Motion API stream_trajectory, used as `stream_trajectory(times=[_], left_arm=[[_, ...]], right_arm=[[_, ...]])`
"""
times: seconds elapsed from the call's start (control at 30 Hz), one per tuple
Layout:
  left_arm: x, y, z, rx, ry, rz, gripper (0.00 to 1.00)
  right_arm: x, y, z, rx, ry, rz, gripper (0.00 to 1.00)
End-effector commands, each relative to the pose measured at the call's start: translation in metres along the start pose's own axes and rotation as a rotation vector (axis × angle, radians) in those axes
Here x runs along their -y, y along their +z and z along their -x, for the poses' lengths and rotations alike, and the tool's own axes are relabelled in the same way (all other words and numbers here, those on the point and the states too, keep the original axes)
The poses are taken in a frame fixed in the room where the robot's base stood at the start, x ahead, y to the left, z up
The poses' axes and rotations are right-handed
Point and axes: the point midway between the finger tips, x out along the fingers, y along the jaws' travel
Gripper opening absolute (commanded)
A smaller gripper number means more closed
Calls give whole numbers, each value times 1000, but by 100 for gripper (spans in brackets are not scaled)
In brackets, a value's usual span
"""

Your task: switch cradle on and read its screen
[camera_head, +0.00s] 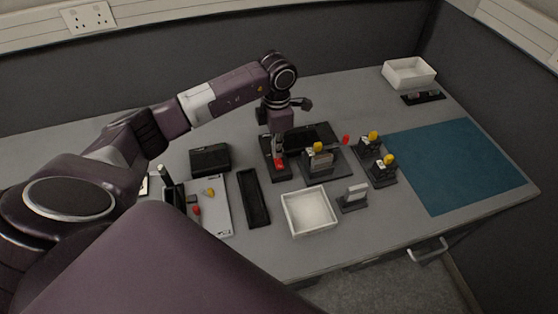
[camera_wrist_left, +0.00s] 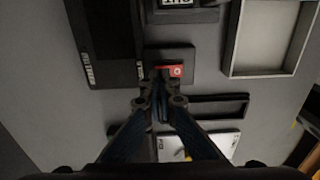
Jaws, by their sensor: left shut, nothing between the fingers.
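A red switch (camera_head: 280,163) sits on a small dark base (camera_head: 283,176) in the middle of the table. In the left wrist view the red switch (camera_wrist_left: 176,70) has a white mark on it. My left gripper (camera_head: 277,153) points down at it, shut and empty. Its fingertips (camera_wrist_left: 161,73) overlap the switch's left part in the wrist view; I cannot tell if they touch it. Beside the switch lies a wide black unit (camera_head: 311,136), whose face looks dark; it also shows in the wrist view (camera_wrist_left: 108,35) with white lettering. I cannot tell whether this is the cradle or its screen. My right gripper is out of view.
A block with a yellow top (camera_head: 318,162) stands right of the switch. Nearer are a white tray (camera_head: 309,228), a long black tray (camera_head: 253,198) and a small stand (camera_head: 353,200). A black box (camera_head: 210,159) is left. The blue mat (camera_head: 455,165) is clear.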

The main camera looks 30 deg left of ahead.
Motion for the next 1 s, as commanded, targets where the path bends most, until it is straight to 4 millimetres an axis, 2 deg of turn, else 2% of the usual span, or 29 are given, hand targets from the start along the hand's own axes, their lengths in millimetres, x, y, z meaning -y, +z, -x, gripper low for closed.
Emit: stream_trajectory(times=[1.0], left_arm=[[0,0,-8,0,0,0,0]], right_arm=[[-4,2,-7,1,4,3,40]])
